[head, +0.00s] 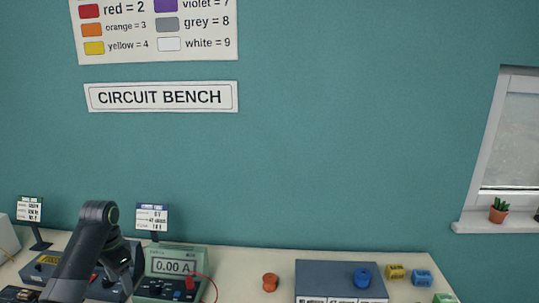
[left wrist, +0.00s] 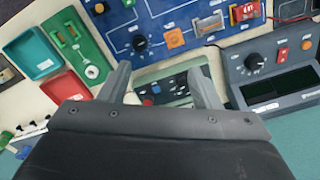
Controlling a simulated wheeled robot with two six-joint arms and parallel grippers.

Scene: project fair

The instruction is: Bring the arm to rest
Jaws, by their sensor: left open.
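My left arm rises from the lower left of the head view and bends down over the bench, in front of a dark instrument box (head: 50,259). Its gripper end there is mostly hidden or dark. In the left wrist view my left gripper (left wrist: 160,68) is open, its two grey fingers apart with nothing held between them. Beyond the fingers lies a meter with a dark panel and buttons (left wrist: 175,86). I see no contact between the fingers and it. My right gripper is in neither view.
A green meter reading 0.00 A (head: 174,266) with a red lead stands right of my arm. An orange spool-like piece (head: 270,282) and a grey-blue box (head: 318,274) are farther right. The wrist view shows a blue board (left wrist: 185,15), a teal tray (left wrist: 33,54) and a red tray (left wrist: 64,87).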

